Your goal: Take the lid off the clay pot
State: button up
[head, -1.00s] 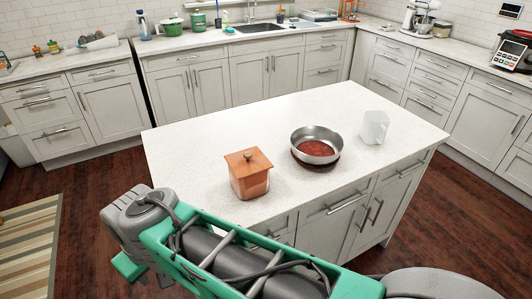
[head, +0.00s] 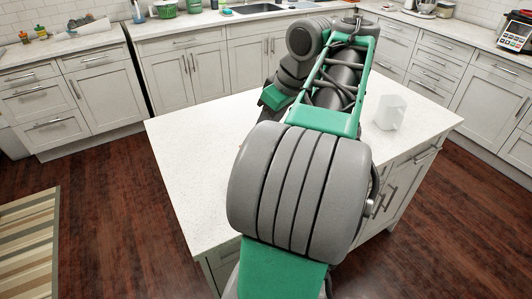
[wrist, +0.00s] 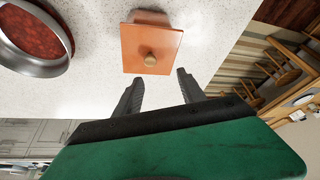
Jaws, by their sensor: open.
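The clay pot shows in the wrist view from above as its square orange lid (wrist: 150,50) with a round tan knob (wrist: 151,59). The lid sits on the pot, whose body is mostly hidden beneath it. My gripper (wrist: 158,85) is open and empty, its two dark fingers apart and pointing toward the lid. In the picture the fingertips are just below the lid's near edge, and the knob is not between them. In the head view my arm hides the pot and the gripper.
A metal pan (wrist: 38,40) with red contents is left of the pot in the wrist view. A white mug (head: 391,112) stands on the island's right side. The white island top (head: 195,165) is clear at its left. Counters (head: 85,45) line the walls.

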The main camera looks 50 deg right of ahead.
jog(key=f+b, duration=0.1)
jog(key=f, duration=0.1)
jog(key=d+f+b, duration=0.1)
jog(key=f, duration=0.1)
jog(key=w+f+b, duration=0.1)
jog(key=f+b, duration=0.1)
jog(key=shift+d+f, duration=0.15)
jog(key=shift+w+f, duration=0.25)
jog(key=shift+f, duration=0.15)
jog(key=shift+r, duration=0.1)
grip_shut()
